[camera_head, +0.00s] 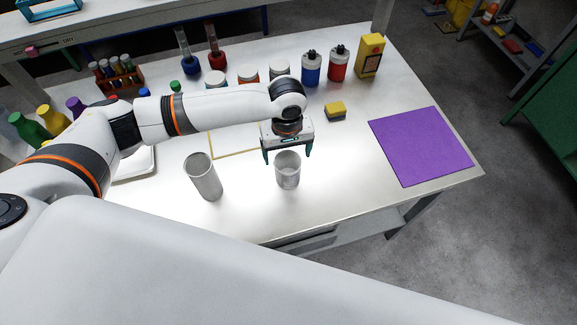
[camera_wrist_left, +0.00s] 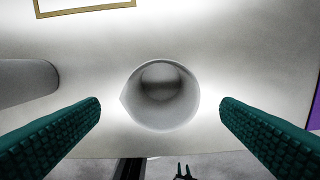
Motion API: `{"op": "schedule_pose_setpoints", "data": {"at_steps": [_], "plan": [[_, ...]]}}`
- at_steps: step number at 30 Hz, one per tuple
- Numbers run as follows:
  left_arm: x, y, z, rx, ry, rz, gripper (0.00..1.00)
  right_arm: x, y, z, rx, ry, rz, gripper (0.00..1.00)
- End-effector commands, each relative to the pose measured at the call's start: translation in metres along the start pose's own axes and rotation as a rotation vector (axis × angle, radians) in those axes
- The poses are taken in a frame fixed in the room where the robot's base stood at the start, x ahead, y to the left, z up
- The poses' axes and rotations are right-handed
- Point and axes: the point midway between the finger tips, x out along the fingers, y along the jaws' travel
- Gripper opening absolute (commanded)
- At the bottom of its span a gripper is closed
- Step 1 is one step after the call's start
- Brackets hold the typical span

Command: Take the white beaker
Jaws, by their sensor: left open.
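The white beaker (camera_head: 288,172) stands upright near the front edge of the white table (camera_head: 345,180). In the left wrist view the beaker (camera_wrist_left: 160,95) shows from above, its round mouth and small spout between the fingers. My left gripper (camera_head: 287,158) is open, pointing down over the beaker, with one finger on each side. In the left wrist view a gap shows between each finger and the beaker. A taller grey-white cylinder (camera_head: 203,178) stands to the left of the beaker. My right gripper is not in view.
A purple mat (camera_head: 420,146) lies at the right, and a yellow sponge-like block (camera_head: 335,110) lies behind the gripper. Jars, red and blue bottles (camera_head: 311,69) and a yellow box (camera_head: 369,55) stand along the back. The table is clear between beaker and mat.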

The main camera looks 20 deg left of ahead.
Motion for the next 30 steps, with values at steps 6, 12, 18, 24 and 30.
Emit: {"op": "schedule_pose_setpoints", "data": {"at_steps": [6,12,18,24,30], "plan": [[0.021,0.000,0.000,0.001,-0.001,0.000,0.87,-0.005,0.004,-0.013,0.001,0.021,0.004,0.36],[0.043,0.000,-0.001,0.000,0.000,0.002,0.87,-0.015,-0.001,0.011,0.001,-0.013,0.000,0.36],[0.070,0.000,-0.001,0.000,-0.001,0.000,0.87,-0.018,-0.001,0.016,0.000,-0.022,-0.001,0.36],[0.075,0.000,-0.001,0.002,-0.002,-0.001,0.87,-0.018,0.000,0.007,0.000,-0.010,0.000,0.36],[0.075,0.000,-0.001,0.001,-0.002,-0.001,0.67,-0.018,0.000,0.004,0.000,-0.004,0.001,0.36]]}}
